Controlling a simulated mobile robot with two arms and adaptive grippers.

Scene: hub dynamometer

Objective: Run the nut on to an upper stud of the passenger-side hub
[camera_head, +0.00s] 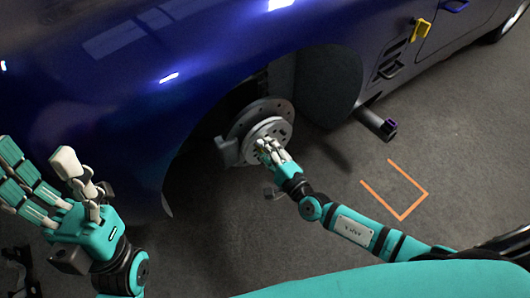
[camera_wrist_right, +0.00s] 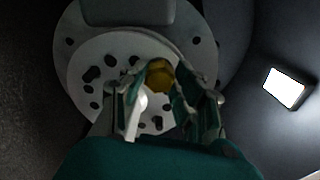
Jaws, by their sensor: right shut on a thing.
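The grey hub (camera_head: 283,130) with its brake disc sits in the open wheel arch of the blue car. In the right wrist view the hub face (camera_wrist_right: 90,72) is pale and has several dark holes. My right gripper (camera_head: 265,147) is at the hub's face, with its fingers closed around a brass-coloured nut (camera_wrist_right: 159,75). The fingers hide part of the nut and of the hub, and I cannot tell whether the nut touches a stud. My left gripper (camera_head: 62,185) is open and empty at the left, apart from the car.
A grey brake caliper (camera_wrist_right: 128,12) stands above the hub. The wheel-arch edge and blue body overhang it. A dark tube (camera_head: 377,123) sticks out right of the arch. Orange floor marks (camera_head: 402,215) lie on open grey floor. A bright lamp (camera_wrist_right: 285,88) shows at the right wrist view's right.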

